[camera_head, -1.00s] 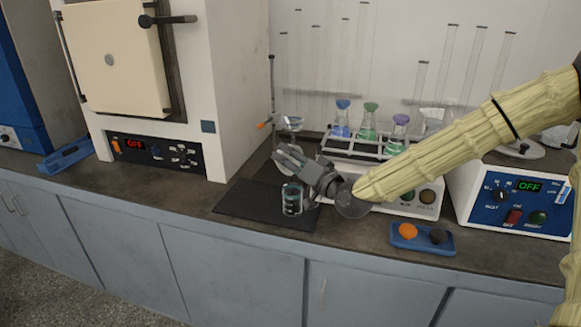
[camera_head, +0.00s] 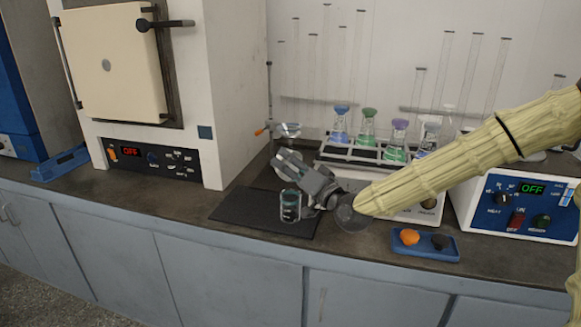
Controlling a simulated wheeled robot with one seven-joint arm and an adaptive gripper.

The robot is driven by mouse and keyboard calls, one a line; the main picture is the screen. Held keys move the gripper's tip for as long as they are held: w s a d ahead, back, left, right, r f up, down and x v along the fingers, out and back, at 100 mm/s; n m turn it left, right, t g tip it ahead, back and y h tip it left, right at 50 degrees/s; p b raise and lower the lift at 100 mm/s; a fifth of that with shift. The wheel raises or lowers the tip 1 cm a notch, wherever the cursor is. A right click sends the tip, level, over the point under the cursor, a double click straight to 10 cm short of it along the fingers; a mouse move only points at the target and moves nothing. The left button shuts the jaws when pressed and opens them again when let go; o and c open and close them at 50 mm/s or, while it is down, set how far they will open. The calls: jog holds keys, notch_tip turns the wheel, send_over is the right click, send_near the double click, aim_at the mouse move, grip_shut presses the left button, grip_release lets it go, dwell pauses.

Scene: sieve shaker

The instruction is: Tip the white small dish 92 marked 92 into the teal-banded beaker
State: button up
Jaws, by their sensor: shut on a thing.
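My gripper (camera_head: 283,161) is shut, tilted, its fingers pointing up and to the left, just above and behind the teal-banded beaker (camera_head: 290,208). The white small dish cannot be made out; what the jaws hold is hidden by the fingers from this side. The beaker is clear glass with a teal band near its rim and white markings. It stands upright on the black mat (camera_head: 240,208), with my gripper's wrist close to its right.
A rack of coloured flasks (camera_head: 367,152) stands behind my arm. A blue tray (camera_head: 424,246) with an orange and a dark item lies at the front right. A furnace (camera_head: 150,150) is at left, a hotplate unit (camera_head: 515,205) at right. A stand with a glass bowl (camera_head: 287,130) is behind my gripper.

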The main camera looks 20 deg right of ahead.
jog(key=p, duration=0.2)
jog(key=g+p, duration=0.1)
jog(key=shift+w+a+r+p, duration=0.15)
jog(key=shift+w+r+p, duration=0.1)
jog(key=shift+r+p, duration=0.15)
jog(key=g+p, duration=0.1)
jog(key=p, duration=0.2)
jog(key=w+g+h+p, duration=0.1)
jog(key=p, duration=0.2)
jog(key=shift+a+r, duration=0.15)
jog(key=shift+r, duration=0.05)
jog(key=shift+f+g+p, duration=0.2)
jog(key=shift+g+p, duration=0.1)
jog(key=shift+p, duration=0.05)
jog(key=shift+r, duration=0.1)
jog(key=shift+w+r+g+h+p, duration=0.2)
jog(key=shift+g+h+p, duration=0.15)
jog(key=shift+p, duration=0.75)
jog(key=shift+w+a+g+p, duration=0.15)
jog(key=shift+g+p, duration=0.2)
jog(key=shift+p, duration=0.45)
jog(key=shift+r+g+h+p, duration=0.1)
jog(key=shift+g+h+p, duration=0.2)
jog(key=shift+p, duration=0.4)
